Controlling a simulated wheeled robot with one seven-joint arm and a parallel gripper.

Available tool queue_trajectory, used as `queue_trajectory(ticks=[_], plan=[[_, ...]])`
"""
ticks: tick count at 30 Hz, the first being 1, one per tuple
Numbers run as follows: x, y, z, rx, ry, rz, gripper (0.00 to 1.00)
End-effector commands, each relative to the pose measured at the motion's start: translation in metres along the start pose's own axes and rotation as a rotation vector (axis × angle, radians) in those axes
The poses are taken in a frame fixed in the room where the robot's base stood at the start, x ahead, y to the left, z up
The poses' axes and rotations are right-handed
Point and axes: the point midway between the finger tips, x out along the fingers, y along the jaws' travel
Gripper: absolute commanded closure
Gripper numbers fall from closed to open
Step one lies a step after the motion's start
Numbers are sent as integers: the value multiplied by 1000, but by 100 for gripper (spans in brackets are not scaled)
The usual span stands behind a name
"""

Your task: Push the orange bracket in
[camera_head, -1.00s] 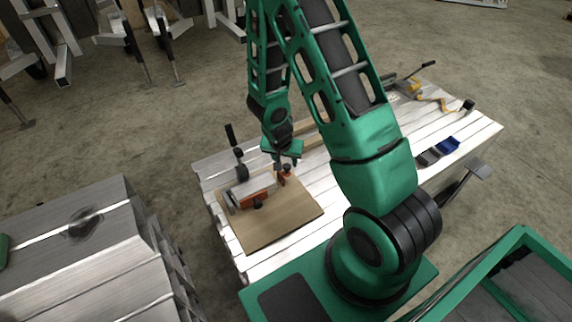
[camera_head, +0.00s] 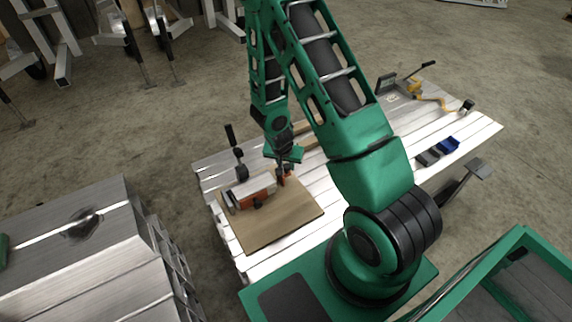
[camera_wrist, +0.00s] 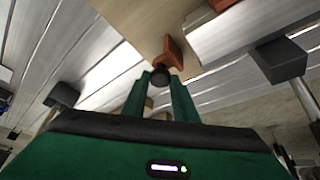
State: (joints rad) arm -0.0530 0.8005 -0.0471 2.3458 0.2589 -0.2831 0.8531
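The orange bracket (camera_head: 281,179) stands at the right end of the metal bar (camera_head: 250,188) on the wooden board (camera_head: 262,226); my gripper partly hides it in the head view. My gripper (camera_head: 281,166) points down at it. In the wrist view, the orange bracket (camera_wrist: 173,52) lies just beyond my fingertips (camera_wrist: 160,78). A round black knob (camera_wrist: 160,74) on its near side sits between the tips. I cannot tell whether the fingers press on the knob or only stand around it.
A second orange piece (camera_head: 259,189) sits against the bar's near side. A black-handled clamp (camera_head: 239,158) stands behind the bar. Blue and dark bins (camera_head: 448,145) and a yellow tool (camera_head: 409,88) lie farther right on the metal table (camera_head: 345,190). The board's front is clear.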

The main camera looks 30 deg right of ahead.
Motion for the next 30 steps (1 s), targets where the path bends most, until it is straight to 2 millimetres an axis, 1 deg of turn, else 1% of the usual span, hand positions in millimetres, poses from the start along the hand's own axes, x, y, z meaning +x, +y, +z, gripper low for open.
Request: queue_trajectory(ticks=[4, 9, 13, 23, 24, 25, 26, 30], plan=[[-1, -5, 3, -3, 0, -2, 100], [-9, -24, 20, -6, -1, -4, 100], [-13, -35, 31, -4, -1, -4, 100], [-14, -38, 33, 0, -1, -4, 100], [-14, -38, 33, 0, -1, -5, 69], [-14, -38, 33, 0, -1, -5, 62], [-14, -38, 33, 0, -1, -5, 56], [-14, -37, 33, 0, 0, -3, 56]])
